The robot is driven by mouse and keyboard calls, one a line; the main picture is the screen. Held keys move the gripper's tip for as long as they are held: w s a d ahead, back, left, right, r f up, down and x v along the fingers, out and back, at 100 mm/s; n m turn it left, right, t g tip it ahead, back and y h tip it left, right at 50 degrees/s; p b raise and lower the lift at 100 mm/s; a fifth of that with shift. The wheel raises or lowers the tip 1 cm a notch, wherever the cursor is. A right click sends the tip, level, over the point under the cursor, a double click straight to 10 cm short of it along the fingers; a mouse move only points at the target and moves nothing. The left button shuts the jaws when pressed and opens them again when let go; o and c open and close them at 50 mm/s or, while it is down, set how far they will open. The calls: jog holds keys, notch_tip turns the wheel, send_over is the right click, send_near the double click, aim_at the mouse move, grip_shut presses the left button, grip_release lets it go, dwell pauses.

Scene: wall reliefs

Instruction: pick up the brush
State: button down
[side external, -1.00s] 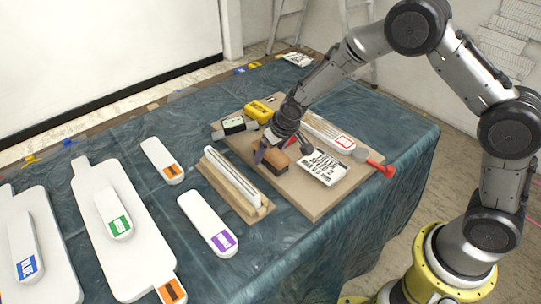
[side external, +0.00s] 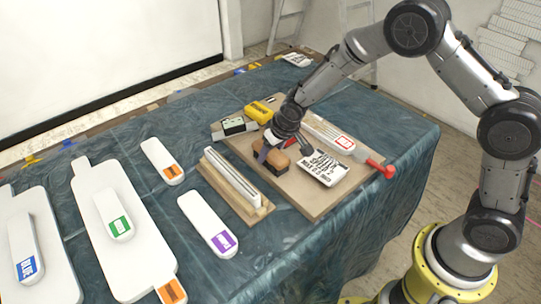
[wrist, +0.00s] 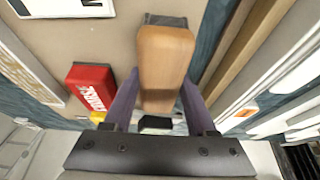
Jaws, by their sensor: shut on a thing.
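The brush (side external: 270,162) has a tan wooden block top and a dark lower part. In the side external view it is at the board's left side, under my gripper (side external: 280,148). In the wrist view the brush (wrist: 165,55) runs lengthwise between the two purple fingers. My gripper (wrist: 160,88) is shut on it, one finger against each long side. Whether the brush touches the board or hangs just above it, I cannot tell.
The brown board (side external: 315,205) lies on a dark-covered table. A white lettered plate (side external: 322,168), a red-handled tool (side external: 380,168), a yellow box (side external: 259,112) and a wooden-based white rail (side external: 232,178) are close by. A red box (wrist: 90,85) lies near the fingers.

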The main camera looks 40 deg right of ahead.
jog(key=shift+r, duration=0.1)
jog(key=shift+w+r, duration=0.1)
jog(key=shift+r, duration=0.45)
notch_tip(320, 180, up, 3)
jog(key=shift+f, duration=0.1)
jog(key=s+r, duration=0.5)
jog(key=shift+d+r, duration=0.25)
jog(key=shift+d, duration=0.1)
jog(key=s+d+r, duration=0.1)
jog(key=s+r, duration=0.3)
jog(key=s, duration=0.5)
jog(key=shift+d, duration=0.15)
jog(key=c, duration=0.8)
grip_release()
jog(key=c, duration=0.6)
jog(key=shift+s, duration=0.1)
